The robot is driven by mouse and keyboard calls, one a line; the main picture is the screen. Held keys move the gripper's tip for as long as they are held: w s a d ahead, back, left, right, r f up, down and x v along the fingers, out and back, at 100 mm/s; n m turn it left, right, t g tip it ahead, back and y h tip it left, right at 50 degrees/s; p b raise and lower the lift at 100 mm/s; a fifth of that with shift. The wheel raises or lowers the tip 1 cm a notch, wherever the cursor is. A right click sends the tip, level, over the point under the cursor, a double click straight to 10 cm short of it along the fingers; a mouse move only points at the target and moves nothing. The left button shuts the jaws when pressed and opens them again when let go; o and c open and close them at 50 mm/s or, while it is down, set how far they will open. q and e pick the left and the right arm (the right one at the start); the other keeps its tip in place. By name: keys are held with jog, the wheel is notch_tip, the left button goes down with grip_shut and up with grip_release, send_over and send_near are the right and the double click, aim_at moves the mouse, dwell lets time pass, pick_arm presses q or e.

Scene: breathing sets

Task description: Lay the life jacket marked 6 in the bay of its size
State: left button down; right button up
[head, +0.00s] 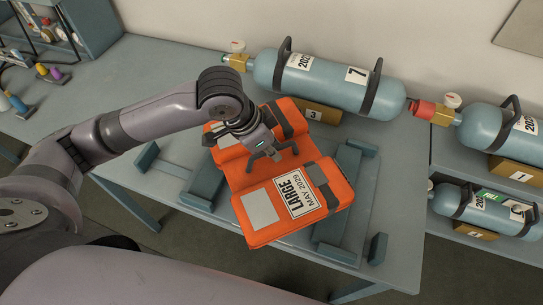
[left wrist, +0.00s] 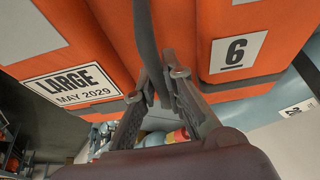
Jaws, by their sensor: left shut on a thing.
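The orange life jacket (head: 262,222) is folded and carries a white label reading LARGE, MAY 2029. In the left wrist view the life jacket (left wrist: 103,35) shows the number 6 on a white patch. My left gripper (head: 272,155) is shut on a dark strap at the jacket's middle; the fingers (left wrist: 165,88) close around it in the left wrist view. The jacket is over a grey board with blue-grey brackets (head: 333,230) on the table; I cannot tell whether it touches them. No bay size mark is readable. My right gripper is not in view.
A blue-grey cylinder (head: 300,80) marked 7 lies behind the jacket, with a brass block marked 3 (head: 316,112) near it. More cylinders (head: 498,133) lie on shelves at the right. Small coloured items (head: 52,73) stand at the far left.

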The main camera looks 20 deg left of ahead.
aim_at(272, 162)
pick_arm(q)
notch_tip(272, 162, down, 3)
jog(key=shift+r, duration=0.15)
jog(key=shift+f, duration=0.35)
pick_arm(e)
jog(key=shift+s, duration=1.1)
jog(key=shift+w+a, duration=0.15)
pick_arm(q)
jog(key=c, duration=2.1)
grip_release()
jog(key=shift+f, duration=0.2)
jog(key=shift+c, duration=0.2)
jog(key=o, duration=0.5)
jog(key=shift+c, duration=0.2)
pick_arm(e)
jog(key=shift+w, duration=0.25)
pick_arm(q)
jog(key=shift+r, duration=0.1)
